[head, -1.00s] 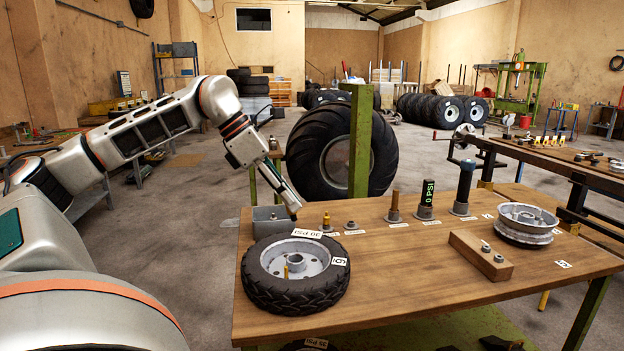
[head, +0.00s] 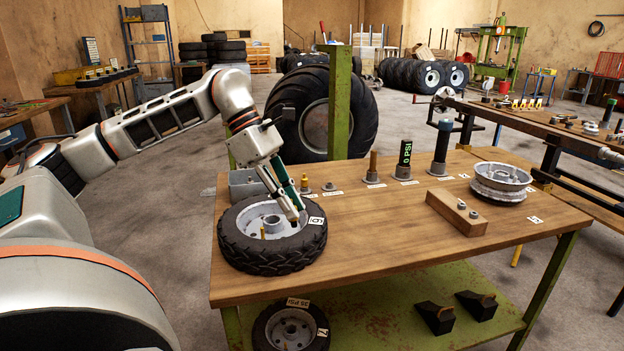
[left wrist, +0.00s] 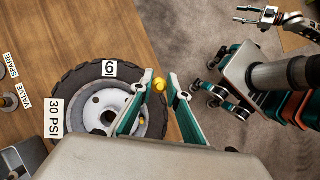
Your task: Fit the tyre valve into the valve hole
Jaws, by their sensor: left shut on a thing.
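The tyre (head: 240,252) with its pale metal rim (head: 262,222) lies flat on the near left of the wooden table. My left gripper (head: 298,214) is tilted down over the tyre's right side. In the left wrist view its fingertips (left wrist: 160,86) are shut on a small yellow brass valve (left wrist: 159,84), which shows above the tyre's edge. A brass stem (head: 264,232) stands in the rim; it also shows between the fingers in the left wrist view (left wrist: 141,121). I cannot make out the valve hole. My right gripper (left wrist: 248,14) is open and empty, away from the table.
Behind the tyre stand a grey box (head: 247,183) and another brass valve (head: 304,184). Several labelled posts, a wooden block (head: 456,211) and a bare rim (head: 500,183) stand farther right. The table's front middle is clear. A second wheel (head: 291,330) lies below.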

